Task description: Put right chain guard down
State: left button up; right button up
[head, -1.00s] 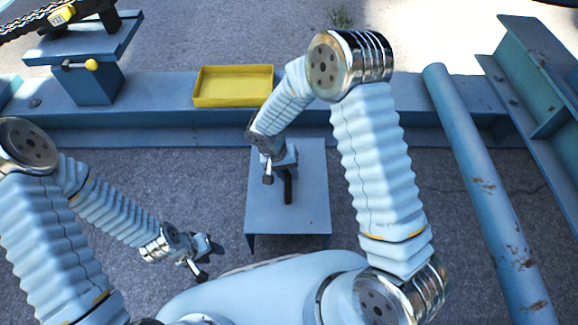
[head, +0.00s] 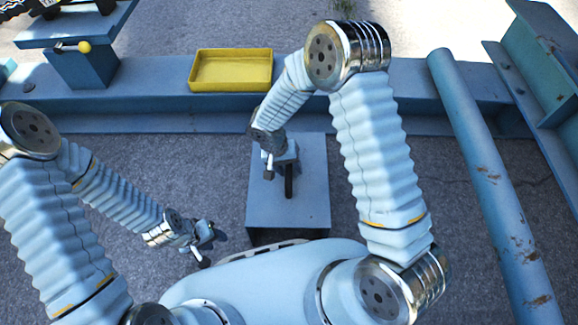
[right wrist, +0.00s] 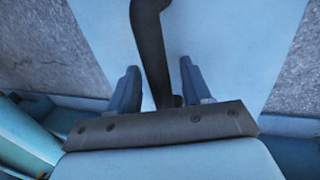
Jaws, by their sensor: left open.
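A dark, narrow, slightly bent bar (head: 289,181), which looks like the chain guard, is at the blue stand (head: 310,205) in the middle of the head view. My right gripper (head: 280,158) is over this stand. In the right wrist view the bar (right wrist: 150,45) runs down between the two blue fingers of the right gripper (right wrist: 160,88), with a visible gap on each side. The fingers are apart. Whether the bar touches the stand top cannot be told. My left gripper (head: 203,245) is open and empty, low over the pavement left of the stand.
A yellow tray (head: 231,85) sits on the long blue beam (head: 140,98) behind the stand. A blue pedestal (head: 80,66) with a yellow-knobbed lever stands back left. A rusty blue pipe (head: 490,185) and a steel beam (head: 545,95) lie at the right. Pavement between is clear.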

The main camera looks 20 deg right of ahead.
jog(key=shift+a+r, duration=0.1)
jog(key=shift+r, duration=0.35)
pick_arm(q)
jog(key=shift+p+v, duration=0.95)
pick_arm(e)
jog(key=v, duration=1.1)
jog(key=shift+a+r, duration=0.1)
jog(key=shift+r, duration=0.05)
pick_arm(q)
jog(key=shift+d, duration=0.15)
